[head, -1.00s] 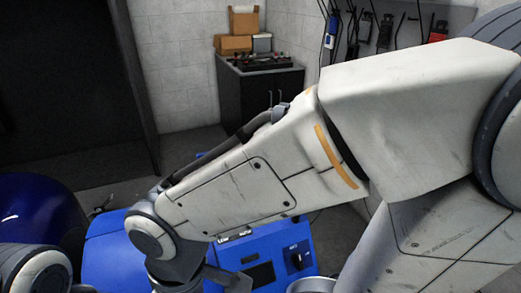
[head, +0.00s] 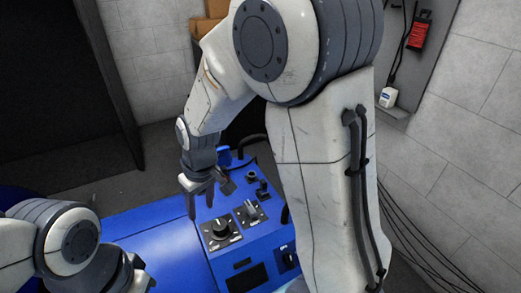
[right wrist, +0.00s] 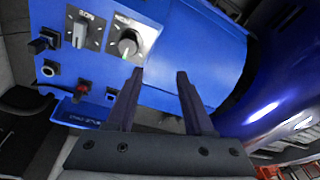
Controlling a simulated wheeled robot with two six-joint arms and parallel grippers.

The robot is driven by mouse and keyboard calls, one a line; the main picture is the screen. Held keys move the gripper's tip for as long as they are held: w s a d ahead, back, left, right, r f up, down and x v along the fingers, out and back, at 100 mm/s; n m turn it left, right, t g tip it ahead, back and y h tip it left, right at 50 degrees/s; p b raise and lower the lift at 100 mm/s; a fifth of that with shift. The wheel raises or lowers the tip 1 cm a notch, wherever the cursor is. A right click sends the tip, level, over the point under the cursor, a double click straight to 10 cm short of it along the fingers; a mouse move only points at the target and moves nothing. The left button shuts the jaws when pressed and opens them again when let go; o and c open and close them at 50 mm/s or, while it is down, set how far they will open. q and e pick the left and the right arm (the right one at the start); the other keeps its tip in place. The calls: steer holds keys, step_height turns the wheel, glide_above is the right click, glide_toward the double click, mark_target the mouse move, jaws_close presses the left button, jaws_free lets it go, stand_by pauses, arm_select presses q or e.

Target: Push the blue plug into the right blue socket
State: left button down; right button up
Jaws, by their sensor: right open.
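The blue dynamometer console (head: 165,240) stands below my right gripper (head: 202,208). It fills the upper left of the right wrist view (right wrist: 190,45). My right gripper, also in the right wrist view (right wrist: 157,72), is open and empty, its fingers pointing at the panel. A small dark socket (right wrist: 49,68) and another dark socket (right wrist: 110,94) show on the panel near a red fitting (right wrist: 82,88). I cannot make out which socket is the right blue one. I cannot pick out the blue plug for certain. Only my left arm's links show; its jaws are out of view.
Two knobs sit on the panel: a round one (head: 220,229) and a narrower one (head: 248,211). A blue ledge (right wrist: 70,113) juts from the panel's edge. A shiny blue drum (right wrist: 285,105) stands beside the console. A red device (head: 419,32) hangs on the wall.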

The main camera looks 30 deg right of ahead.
steer(key=w+d+f+m+p, duration=0.25)
steer(key=w+d, duration=0.55)
steer(key=d, duration=0.4)
arm_select(q)
step_height(320, 180, up, 7)
steer(key=p, duration=0.3)
arm_select(e)
steer(key=m+t+h, duration=0.1)
steer(key=m, duration=0.1)
glide_above(264, 181)
steer(key=s, duration=0.2)
step_height(264, 181, down, 6)
steer(key=r, duration=0.1)
arm_select(q)
step_height(264, 181, down, 6)
steer(key=b, duration=0.6)
arm_select(e)
steer(key=f, duration=0.3)
steer(key=w+f, duration=0.1)
steer(key=f, duration=0.2)
steer(key=w+f, duration=0.1)
steer(key=f, duration=0.2)
jaws_close()
steer(key=shift+r, duration=0.2)
